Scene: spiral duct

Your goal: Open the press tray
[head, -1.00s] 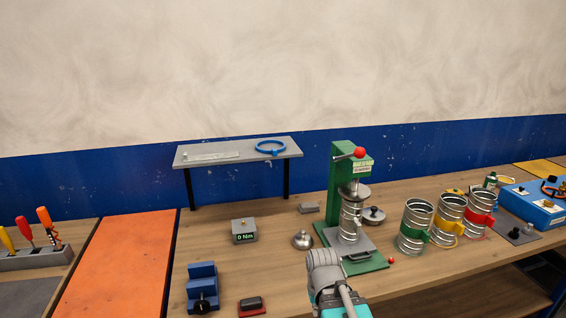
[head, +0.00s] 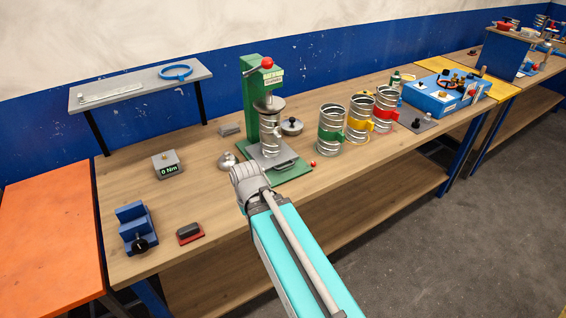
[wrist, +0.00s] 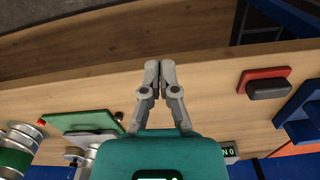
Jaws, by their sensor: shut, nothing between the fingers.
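The green press (head: 250,98) stands on the wooden bench, with a red ball on its lever. Its grey tray (head: 287,164) lies low on the green base, under a ringed metal duct piece (head: 269,134). I cannot tell how far the tray is out. In the wrist view, the green press base (wrist: 88,122) shows at the lower left, with part of the grey tray hidden by my gripper body. My gripper (wrist: 159,66) is shut and empty, over the bench front, to one side of the press. In the head view my arm hides the fingers.
Three ringed ducts with green (head: 331,135), yellow (head: 358,120) and red (head: 385,107) clamps stand right of the press. A 0 Nm display box (head: 167,165), blue vise (head: 134,226) and red-black block (head: 189,233) lie left. A shelf (head: 140,84) stands behind.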

